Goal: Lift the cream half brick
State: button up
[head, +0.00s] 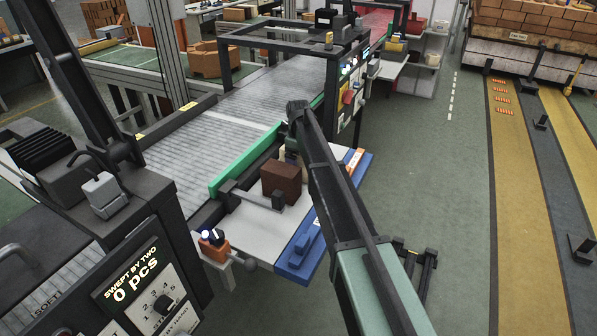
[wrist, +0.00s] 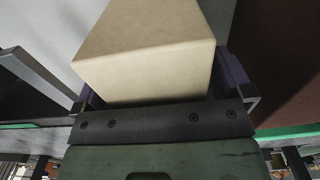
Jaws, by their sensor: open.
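The cream half brick (wrist: 145,50) fills the middle of the wrist view, its near end close to my gripper's palm. My gripper (wrist: 163,88) is open, with one dark finger on each side of the brick. A gap shows by the right finger; whether the left finger touches the brick I cannot tell. In the head view the brick is mostly hidden behind my arm, with a small pale part (head: 282,155) showing beside the brown brick. The fingertips are hidden there too.
A dark brown brick (head: 281,184) stands close by on the pale side table (head: 255,222); it also fills the right of the wrist view (wrist: 285,60). A green rail (head: 240,162) borders the roller conveyor (head: 205,135). A blue strip (head: 300,250) edges the table.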

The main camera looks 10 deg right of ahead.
jog(key=c, duration=1.4)
jog(key=shift+r, duration=0.1)
notch_tip(320, 180, up, 20)
jog(key=p, duration=2)
